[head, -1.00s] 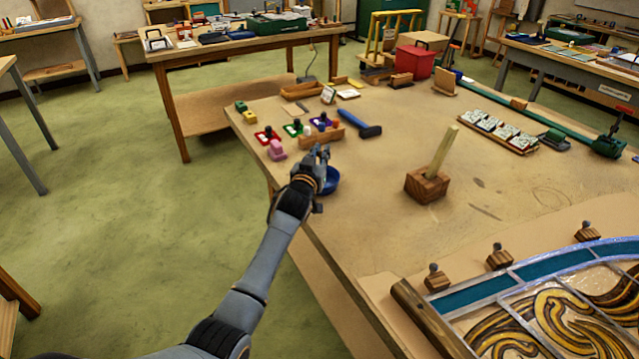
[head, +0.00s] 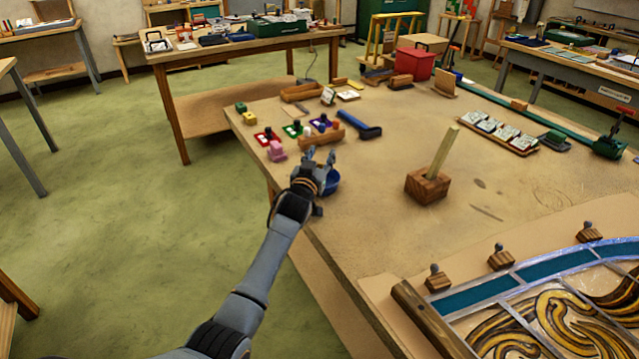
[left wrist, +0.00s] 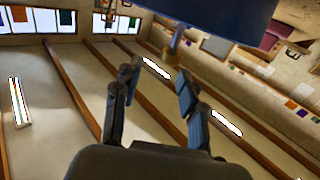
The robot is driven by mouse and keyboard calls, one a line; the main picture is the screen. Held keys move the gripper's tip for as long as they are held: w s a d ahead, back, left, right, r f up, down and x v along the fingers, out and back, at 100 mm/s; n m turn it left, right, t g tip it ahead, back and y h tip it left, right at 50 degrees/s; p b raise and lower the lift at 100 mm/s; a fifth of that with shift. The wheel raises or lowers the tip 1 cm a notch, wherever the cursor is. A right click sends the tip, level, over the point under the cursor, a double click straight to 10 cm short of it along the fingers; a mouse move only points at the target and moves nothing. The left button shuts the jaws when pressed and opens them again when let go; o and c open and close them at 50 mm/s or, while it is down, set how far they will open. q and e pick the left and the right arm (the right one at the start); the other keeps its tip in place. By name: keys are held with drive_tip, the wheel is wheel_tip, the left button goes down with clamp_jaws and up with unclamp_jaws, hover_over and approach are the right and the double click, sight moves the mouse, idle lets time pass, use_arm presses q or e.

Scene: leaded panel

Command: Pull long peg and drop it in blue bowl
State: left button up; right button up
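The long peg (head: 442,152) is a pale wooden stick standing tilted in a brown wooden block (head: 428,187) on the table. The blue bowl (head: 332,182) sits near the table's left edge, partly hidden behind my left wrist. My left gripper (head: 319,157) is beside and just beyond the bowl in the picture, well left of the peg. Its fingers are apart and empty. In the left wrist view the two fingers (left wrist: 155,100) are spread, with ceiling beams and lights behind them. A large dark blue shape fills the top there; I cannot tell what it is. My right gripper is not visible.
A blue hammer (head: 358,127) and small coloured blocks lie beyond my left gripper. A leaded glass panel (head: 545,310) with wooden clamps fills the near right. A tray of white tiles (head: 502,133) is farther right. The tabletop between bowl and block is clear.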

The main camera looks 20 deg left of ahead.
use_arm(q)
drive_tip(key=shift+s, duration=0.1)
drive_tip(key=s, duration=0.8)
drive_tip(key=s+d, duration=0.1)
drive_tip(key=s, duration=0.3)
